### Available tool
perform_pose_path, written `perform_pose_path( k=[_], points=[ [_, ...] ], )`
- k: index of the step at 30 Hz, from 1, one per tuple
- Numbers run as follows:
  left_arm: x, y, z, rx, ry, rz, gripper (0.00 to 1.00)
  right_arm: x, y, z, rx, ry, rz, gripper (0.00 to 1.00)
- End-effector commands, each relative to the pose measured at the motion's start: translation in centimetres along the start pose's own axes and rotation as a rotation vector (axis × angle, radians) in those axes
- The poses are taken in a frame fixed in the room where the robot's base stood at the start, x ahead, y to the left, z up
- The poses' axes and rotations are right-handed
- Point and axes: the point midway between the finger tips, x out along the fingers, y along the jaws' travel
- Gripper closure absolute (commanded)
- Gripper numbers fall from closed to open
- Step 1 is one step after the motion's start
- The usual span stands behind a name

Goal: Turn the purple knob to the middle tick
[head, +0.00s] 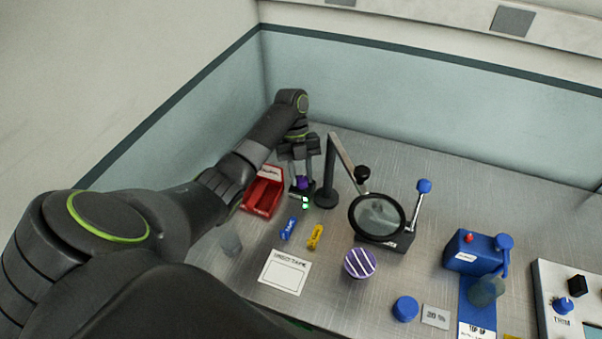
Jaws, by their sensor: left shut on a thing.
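The purple knob (303,183) sits on a small dark box (300,196) with green lights on its front, left of the middle of the bench. My left gripper (302,177) points down over it and is shut on the knob, one finger on each side. The fingers partly cover the knob, so its pointer and the ticks cannot be made out. My right gripper is not in view.
A red bin (263,192) stands close to the left of the box, and a magnifier stand (326,196) close to the right. Blue (288,228) and yellow (315,237) tags, a white card (285,272) and a purple-and-white striped round thing (360,263) lie nearer. The back right of the bench is clear.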

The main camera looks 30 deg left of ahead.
Motion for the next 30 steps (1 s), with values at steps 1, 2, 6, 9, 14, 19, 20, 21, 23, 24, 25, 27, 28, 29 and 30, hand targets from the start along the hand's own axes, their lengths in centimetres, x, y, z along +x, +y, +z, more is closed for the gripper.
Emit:
perform_pose_path(
  k=[1, 2, 6, 9, 14, 19, 20, 21, 23, 24, 25, 27, 28, 29, 30],
  points=[
    [0.1, -0.1, 0.0, 0.001, 0.002, -0.001, 0.95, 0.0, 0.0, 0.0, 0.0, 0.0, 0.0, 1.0],
    [0.1, -0.1, 0.0, 0.001, 0.002, -0.001, 0.95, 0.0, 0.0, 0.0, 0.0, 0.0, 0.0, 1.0],
    [0.1, 0.0, 0.0, 0.0, 0.001, -0.001, 0.58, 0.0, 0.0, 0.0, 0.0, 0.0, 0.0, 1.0],
    [0.1, 0.0, 0.0, 0.0, 0.001, -0.001, 0.51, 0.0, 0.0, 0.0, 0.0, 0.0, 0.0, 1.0],
    [0.0, 0.0, 0.0, -0.001, 0.001, -0.001, 0.51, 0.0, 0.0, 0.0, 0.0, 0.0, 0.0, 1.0],
    [-0.7, 0.0, -0.1, -0.001, 0.0, -0.001, 0.51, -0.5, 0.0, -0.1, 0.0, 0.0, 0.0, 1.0],
    [-1.0, 0.0, -0.1, -0.001, 0.0, -0.001, 0.51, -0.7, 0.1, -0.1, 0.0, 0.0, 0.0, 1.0],
    [-1.5, 0.0, -0.1, -0.002, 0.0, 0.0, 0.51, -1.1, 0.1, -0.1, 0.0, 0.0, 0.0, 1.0],
    [-2.5, 0.0, -0.1, -0.002, -0.001, -0.001, 0.51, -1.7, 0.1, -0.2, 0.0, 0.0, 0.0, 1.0],
    [-3.3, 0.0, -0.2, -0.001, -0.002, -0.001, 0.51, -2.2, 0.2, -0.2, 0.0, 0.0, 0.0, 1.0],
    [-3.9, 0.0, -0.2, -0.001, -0.002, -0.001, 0.51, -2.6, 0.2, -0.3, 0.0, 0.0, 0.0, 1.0],
    [-5.1, 0.0, -0.2, -0.002, 0.0, -0.001, 0.51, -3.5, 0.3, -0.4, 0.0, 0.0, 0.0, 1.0],
    [-5.7, -0.1, -0.2, -0.002, 0.0, -0.001, 0.51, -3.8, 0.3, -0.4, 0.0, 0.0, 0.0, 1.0],
    [-6.2, -0.1, -0.2, -0.002, 0.0, -0.001, 0.51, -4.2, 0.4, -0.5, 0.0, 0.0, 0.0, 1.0],
    [-7.0, -0.1, -0.2, -0.002, 0.0, -0.001, 0.51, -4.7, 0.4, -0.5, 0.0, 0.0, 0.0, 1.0]
  ],
)
